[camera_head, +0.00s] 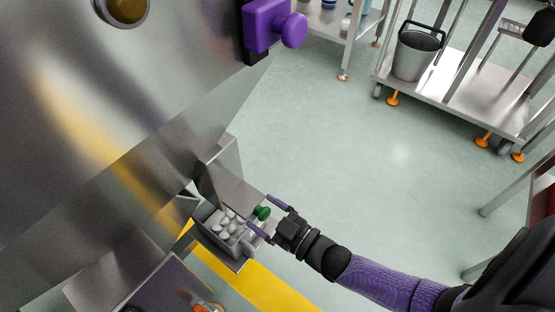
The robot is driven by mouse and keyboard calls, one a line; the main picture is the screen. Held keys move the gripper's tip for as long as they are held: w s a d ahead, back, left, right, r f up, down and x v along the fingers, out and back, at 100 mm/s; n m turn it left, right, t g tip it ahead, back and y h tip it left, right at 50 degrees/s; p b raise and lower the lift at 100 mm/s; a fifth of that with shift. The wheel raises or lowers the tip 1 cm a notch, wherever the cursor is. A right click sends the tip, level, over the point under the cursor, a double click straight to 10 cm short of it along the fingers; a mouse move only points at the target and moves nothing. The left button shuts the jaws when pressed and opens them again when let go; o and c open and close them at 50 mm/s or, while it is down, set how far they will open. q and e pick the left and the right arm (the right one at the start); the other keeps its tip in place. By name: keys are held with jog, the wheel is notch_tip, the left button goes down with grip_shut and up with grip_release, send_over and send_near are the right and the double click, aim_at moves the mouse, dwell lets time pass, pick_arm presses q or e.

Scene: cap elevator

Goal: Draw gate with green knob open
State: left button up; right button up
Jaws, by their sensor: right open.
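The green knob (262,213) sits at the right edge of a metal gate (231,187) low on the steel machine. Below the gate is a grey bin (240,264) with several white caps (228,224) in it. My right gripper (261,212) reaches in from the lower right. Its purple fingers are open, one on either side of the green knob. I cannot tell whether a finger touches the knob. My left gripper does not show.
The large steel machine (120,90) fills the left side, with a purple knobbed part (272,26) at its upper edge. A cart with a grey bucket (414,55) stands at the upper right. The floor (370,160) between is clear.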

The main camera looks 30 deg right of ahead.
jog(key=p+v, duration=0.1)
jog(key=v, duration=0.1)
jog(key=p+v, duration=0.1)
jog(key=v, duration=0.2)
jog(key=shift+s+r, duration=0.1)
jog(key=shift+r, duration=0.1)
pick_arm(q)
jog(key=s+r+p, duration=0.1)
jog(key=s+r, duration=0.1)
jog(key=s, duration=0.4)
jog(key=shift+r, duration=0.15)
pick_arm(e)
jog(key=v, duration=0.4)
jog(key=shift+s+d+f, duration=0.15)
jog(key=shift+s, duration=0.2)
